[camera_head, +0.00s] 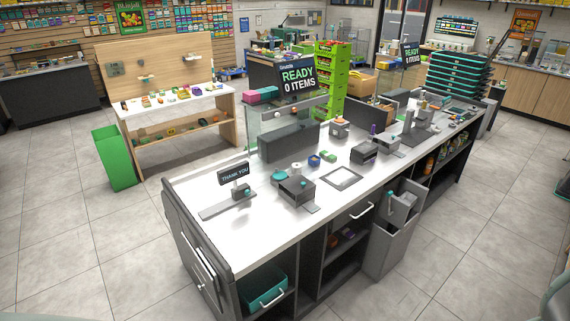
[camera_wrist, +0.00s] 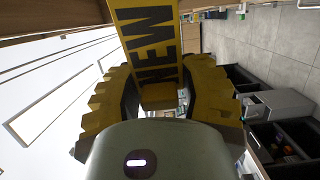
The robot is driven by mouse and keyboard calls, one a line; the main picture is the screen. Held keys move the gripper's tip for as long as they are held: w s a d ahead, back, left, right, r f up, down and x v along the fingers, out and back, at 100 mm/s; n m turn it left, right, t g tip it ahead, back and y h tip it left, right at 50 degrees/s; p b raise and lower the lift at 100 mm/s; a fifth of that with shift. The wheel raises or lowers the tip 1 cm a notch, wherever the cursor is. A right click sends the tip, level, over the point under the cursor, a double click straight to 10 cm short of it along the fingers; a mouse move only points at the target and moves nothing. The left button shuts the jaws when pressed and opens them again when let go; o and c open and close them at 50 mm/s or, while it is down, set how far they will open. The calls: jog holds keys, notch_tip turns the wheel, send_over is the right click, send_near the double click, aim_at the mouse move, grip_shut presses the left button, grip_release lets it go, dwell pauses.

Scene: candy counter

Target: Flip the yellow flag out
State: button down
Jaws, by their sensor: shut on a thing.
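The yellow flag (camera_wrist: 148,42) with "NEW" in black letters runs down from the top middle of the wrist view. Its lower end lies between the yellow and black fingers of my gripper (camera_wrist: 157,84), which is shut on it. The flag's mount is out of the wrist view. I cannot make out the flag or my gripper in the head view.
A brown wooden edge (camera_wrist: 50,18) lies close to the flag at the upper left of the wrist view. In the head view, a long white counter (camera_head: 228,247) holds devices and small goods. Open tiled floor (camera_head: 70,245) lies to its left.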

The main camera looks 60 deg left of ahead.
jog(key=c, duration=0.7)
grip_release()
notch_tip(320, 180, up, 10)
jog(key=shift+r, duration=0.15)
